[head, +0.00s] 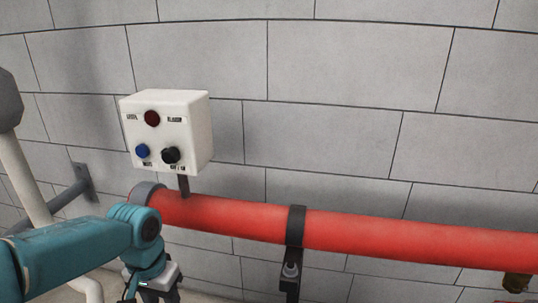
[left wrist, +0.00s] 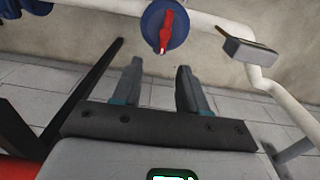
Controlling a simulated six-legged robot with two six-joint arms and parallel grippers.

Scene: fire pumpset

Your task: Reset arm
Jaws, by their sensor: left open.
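My left arm comes in from the left in the head view, bent downward at its wrist. My left gripper (head: 160,291) is partly cut off by the bottom edge there, in front of the wall and below the red pipe (head: 400,240). In the left wrist view the two fingers of my left gripper (left wrist: 158,80) stand apart with nothing between them. Beyond the fingertips is a blue round disc with a red handle (left wrist: 165,32), apart from the fingers. My right gripper is not in view.
A white control box (head: 167,133) with a dark red lamp, a blue button and a black knob stands above the red pipe. A black bracket (head: 294,243) clamps the pipe. White piping (left wrist: 262,80) runs near the disc.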

